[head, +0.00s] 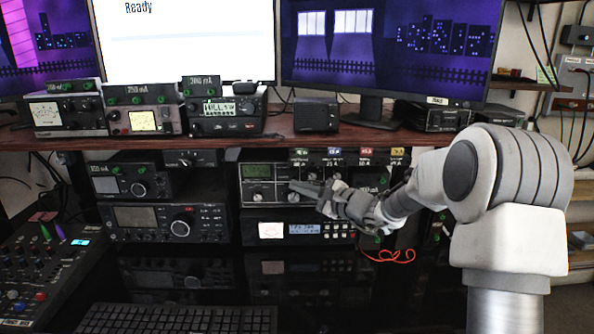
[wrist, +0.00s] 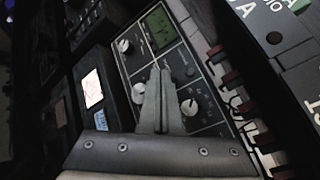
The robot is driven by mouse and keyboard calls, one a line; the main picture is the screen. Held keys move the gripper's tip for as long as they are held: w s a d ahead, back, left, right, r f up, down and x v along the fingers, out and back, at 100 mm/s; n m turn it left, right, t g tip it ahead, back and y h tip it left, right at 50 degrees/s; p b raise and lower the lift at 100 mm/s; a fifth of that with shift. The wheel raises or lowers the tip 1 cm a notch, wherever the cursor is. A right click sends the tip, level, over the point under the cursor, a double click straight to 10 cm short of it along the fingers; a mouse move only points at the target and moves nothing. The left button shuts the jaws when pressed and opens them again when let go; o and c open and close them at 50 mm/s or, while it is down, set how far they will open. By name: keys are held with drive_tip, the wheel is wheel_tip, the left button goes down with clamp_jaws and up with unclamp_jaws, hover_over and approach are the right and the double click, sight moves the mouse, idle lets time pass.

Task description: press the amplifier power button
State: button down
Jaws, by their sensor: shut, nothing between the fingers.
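My gripper (head: 295,186) is shut and empty, reaching from the right to the front of a tuner box (head: 257,172) with a small green display and knobs. In the wrist view the closed fingers (wrist: 161,76) overlie that tuner's panel (wrist: 160,28), between its knobs; I cannot tell whether they touch it. A small dark round button (wrist: 190,72) shows just right of the fingertips. Directly below the tuner is a slim unit (head: 303,230) with a white meter and a blue display; its lit meter (wrist: 92,88) also shows in the wrist view. I cannot tell which control is the amplifier power button.
Radios (head: 170,222) stand left of the tuner. A row of plugs and coloured labels (head: 365,157) runs above it, under the wooden shelf (head: 230,142). A red cable (head: 392,256) hangs below my wrist. A keyboard (head: 180,319) and mixer (head: 40,270) lie in front.

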drive_tip(key=s+b, duration=0.2)
drive_tip(key=s, duration=0.3)
drive_tip(key=shift+s, duration=0.1)
drive_tip(key=s+a+n+g+h, duration=0.2)
drive_tip(key=s+n+g, duration=0.25)
drive_tip(key=s, duration=0.55)
drive_tip(key=s+a+n+g+h, duration=0.1)
drive_tip(key=s+a+n+g, duration=0.15)
drive_tip(key=s+n, duration=0.6)
drive_tip(key=s+d+f+n+h, duration=0.1)
drive_tip(key=s+d+n+h, duration=0.1)
drive_tip(key=s+d+h, duration=0.5)
drive_tip(key=s+d+f+n+h, duration=0.2)
drive_tip(key=s+d, duration=0.7)
drive_tip(key=s, duration=0.1)
wheel_tip(320, 180, up, 22)
drive_tip(key=p, duration=2.1)
drive_tip(key=shift+s+r+t, duration=0.2)
drive_tip(key=shift+t, duration=0.1)
